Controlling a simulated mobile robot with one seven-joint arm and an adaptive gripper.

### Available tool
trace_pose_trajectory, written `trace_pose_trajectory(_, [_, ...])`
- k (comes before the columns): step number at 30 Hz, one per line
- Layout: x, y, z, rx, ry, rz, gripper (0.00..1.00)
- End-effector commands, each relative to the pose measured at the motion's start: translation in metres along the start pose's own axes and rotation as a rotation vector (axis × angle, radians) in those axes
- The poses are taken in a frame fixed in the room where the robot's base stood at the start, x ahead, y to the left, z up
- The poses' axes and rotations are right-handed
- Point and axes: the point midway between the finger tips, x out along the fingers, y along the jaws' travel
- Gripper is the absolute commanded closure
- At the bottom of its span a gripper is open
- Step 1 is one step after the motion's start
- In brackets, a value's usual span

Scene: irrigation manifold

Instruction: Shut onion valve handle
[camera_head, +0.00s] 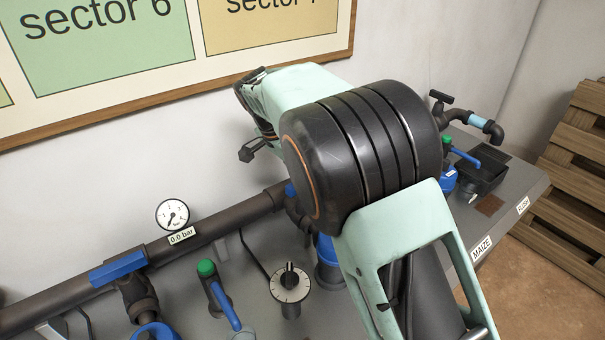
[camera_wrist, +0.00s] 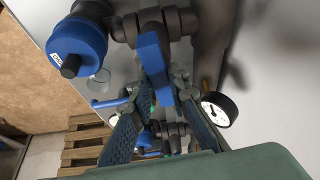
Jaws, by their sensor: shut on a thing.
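In the wrist view, a blue valve handle (camera_wrist: 153,62) sits on the dark pipework, between the tips of my gripper (camera_wrist: 158,88). The textured finger pads stand on either side of it, and the gripper is shut on it. No name label for this handle is readable, so I cannot tell from a label that it is the onion valve. In the head view my arm covers most of the middle, and I cannot make out the fingertips or the held handle there.
A pressure gauge (camera_head: 173,214) reads 0.0 bar above the main pipe (camera_head: 215,228). A blue pipe handle (camera_head: 117,268), a green-capped blue lever (camera_head: 222,300) and a dial (camera_head: 290,284) stand left of my arm. A MAIZE label (camera_head: 481,248) marks the bench edge. Pallets (camera_head: 578,150) stand right.

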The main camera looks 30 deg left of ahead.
Motion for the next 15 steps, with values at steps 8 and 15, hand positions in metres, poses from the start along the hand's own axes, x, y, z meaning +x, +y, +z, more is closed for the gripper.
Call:
trace_pose_trajectory(8, [0.0,-0.0006,0.0011,0.085,-0.003,0.036,1.0])
trace_pose_trajectory(15, [0.0005,-0.0008,0.0016,0.103,-0.003,0.043,1.0])
